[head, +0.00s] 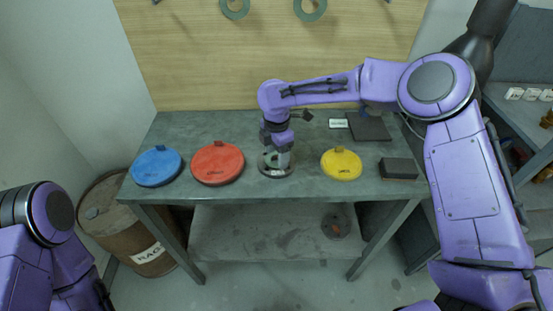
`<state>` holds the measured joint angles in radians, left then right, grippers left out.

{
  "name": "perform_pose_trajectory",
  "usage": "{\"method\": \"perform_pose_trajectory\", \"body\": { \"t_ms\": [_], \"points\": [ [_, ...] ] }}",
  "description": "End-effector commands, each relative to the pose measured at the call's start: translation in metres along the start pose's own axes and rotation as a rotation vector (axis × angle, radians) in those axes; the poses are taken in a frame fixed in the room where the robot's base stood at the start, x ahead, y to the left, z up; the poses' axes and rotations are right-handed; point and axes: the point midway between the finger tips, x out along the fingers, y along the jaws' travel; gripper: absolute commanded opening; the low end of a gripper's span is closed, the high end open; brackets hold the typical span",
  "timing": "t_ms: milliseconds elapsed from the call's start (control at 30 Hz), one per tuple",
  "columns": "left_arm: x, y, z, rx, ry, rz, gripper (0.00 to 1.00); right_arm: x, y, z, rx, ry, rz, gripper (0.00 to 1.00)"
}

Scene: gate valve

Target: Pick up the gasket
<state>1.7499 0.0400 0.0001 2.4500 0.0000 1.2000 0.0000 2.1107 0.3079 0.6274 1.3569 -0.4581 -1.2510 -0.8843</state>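My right gripper (276,160) points down over a dark grey round piece (264,171) on the workbench, between the red disc and the yellow disc. The fingers overlap this piece and hide much of it. I cannot tell whether they touch it or how far apart they are. Two grey-green rings (312,8) (235,9) that look like gaskets hang on the wooden board at the top edge. I cannot tell whether the dark round piece is a gasket. My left gripper is out of view; only part of that arm shows at lower left.
On the workbench (230,124) lie a blue disc (156,167), a red disc (217,165), a yellow disc (341,164), a dark block (398,168) and a dark flat plate (368,127). A rusty barrel (124,222) stands at left. The bench's back left is clear.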

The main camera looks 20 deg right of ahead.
Motion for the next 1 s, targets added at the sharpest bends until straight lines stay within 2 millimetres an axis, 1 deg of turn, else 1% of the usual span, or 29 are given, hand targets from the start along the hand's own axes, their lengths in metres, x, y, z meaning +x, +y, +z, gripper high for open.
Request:
{"method": "perform_pose_trajectory", "body": {
  "t_ms": [367, 467, 567, 667, 800, 900, 1000],
  "points": [
    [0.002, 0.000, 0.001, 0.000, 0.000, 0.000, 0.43, -0.001, 0.000, 0.001, 0.001, 0.000, 0.000, 0.35],
    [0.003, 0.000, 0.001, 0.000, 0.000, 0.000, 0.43, -0.011, 0.001, 0.001, 0.001, -0.001, 0.002, 0.35],
    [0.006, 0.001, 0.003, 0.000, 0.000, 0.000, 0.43, -0.030, 0.001, 0.000, 0.001, -0.001, 0.005, 0.35],
    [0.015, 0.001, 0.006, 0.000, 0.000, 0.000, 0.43, -0.052, -0.016, -0.007, -0.002, -0.002, 0.005, 0.35],
    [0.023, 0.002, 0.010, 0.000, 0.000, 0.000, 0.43, -0.092, -0.047, -0.021, -0.002, -0.003, 0.005, 0.35],
    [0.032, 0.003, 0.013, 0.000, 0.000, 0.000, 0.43, -0.104, -0.076, -0.033, -0.002, -0.002, 0.003, 0.35],
    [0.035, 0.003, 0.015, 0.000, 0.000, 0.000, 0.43, -0.115, -0.099, -0.043, -0.001, -0.002, 0.003, 0.35]
  ]
}}
